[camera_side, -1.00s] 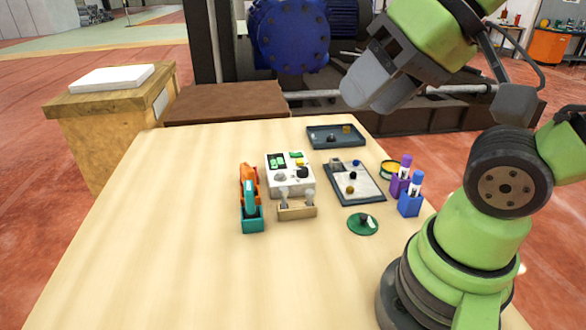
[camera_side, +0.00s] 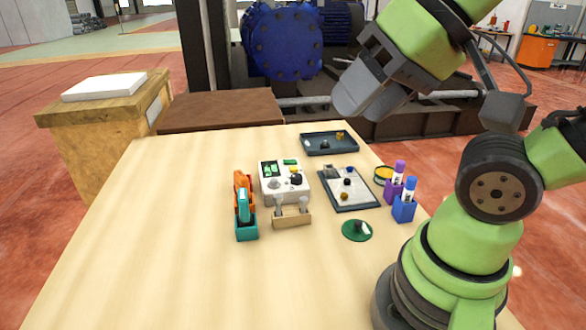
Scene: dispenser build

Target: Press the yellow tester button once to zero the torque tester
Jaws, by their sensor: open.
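My gripper (camera_side: 358,103) is open and appears empty, high above the back right of the table. It is well apart from the tester, to its upper right in the picture.
A wooden holder (camera_side: 291,218) stands in front of the tester, with orange and teal tools (camera_side: 245,208) to its left. A parts tray (camera_side: 348,203), dark tray (camera_side: 315,151), green disc (camera_side: 348,235) and bottles in purple and blue holders (camera_side: 403,213) are to the right. The table's left is clear.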

